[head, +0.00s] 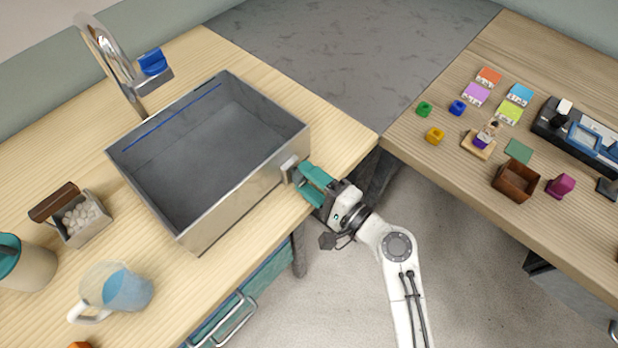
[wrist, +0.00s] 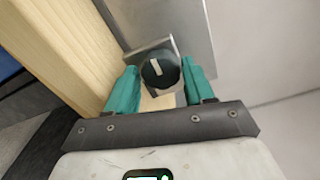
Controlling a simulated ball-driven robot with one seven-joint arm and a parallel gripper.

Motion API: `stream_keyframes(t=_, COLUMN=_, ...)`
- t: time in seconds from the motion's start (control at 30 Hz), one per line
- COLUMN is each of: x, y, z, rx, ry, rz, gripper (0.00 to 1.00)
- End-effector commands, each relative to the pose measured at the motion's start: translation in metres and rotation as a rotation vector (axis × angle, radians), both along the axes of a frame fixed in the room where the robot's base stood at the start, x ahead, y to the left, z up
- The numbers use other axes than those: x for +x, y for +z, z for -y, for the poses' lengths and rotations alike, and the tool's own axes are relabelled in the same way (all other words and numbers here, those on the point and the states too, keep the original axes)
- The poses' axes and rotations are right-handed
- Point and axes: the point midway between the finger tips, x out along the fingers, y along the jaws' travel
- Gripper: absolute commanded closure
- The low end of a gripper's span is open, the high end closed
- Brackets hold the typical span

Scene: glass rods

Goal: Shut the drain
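The metal sink (head: 215,215) stands on the wooden counter. A drain control with a square metal plate and a round dark knob sits on its right outer wall (head: 290,168). In the wrist view the knob (wrist: 160,72) carries a light pointer mark, slightly tilted from upright. My gripper (head: 303,179) is at this wall, its teal fingers pointing at the control. In the wrist view my gripper (wrist: 159,78) is open, with one finger on each side of the knob and narrow gaps visible. The sink's inside looks empty; no drain hole is clear.
A faucet with a blue handle (head: 152,62) rises behind the sink. A blue-filled pitcher (head: 125,290), a box of white pieces (head: 84,218) and a teal-topped container (head: 30,265) stand left. A second table (head: 450,150) with small coloured items is at right.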

Motion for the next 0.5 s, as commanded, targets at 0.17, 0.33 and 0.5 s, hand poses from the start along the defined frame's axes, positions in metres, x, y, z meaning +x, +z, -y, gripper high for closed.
stream_keyframes(t=0.17, x=-0.0001, y=0.0005, z=-0.0006, rx=0.000, ry=0.001, rz=0.002, gripper=0.32)
stream_keyframes(t=0.33, x=-0.0005, y=-0.0002, z=-0.0011, rx=-0.001, ry=0.002, rz=0.000, gripper=0.32)
stream_keyframes(t=0.5, x=-0.0008, y=-0.0007, z=-0.0015, rx=-0.001, ry=0.003, rz=-0.001, gripper=0.32)
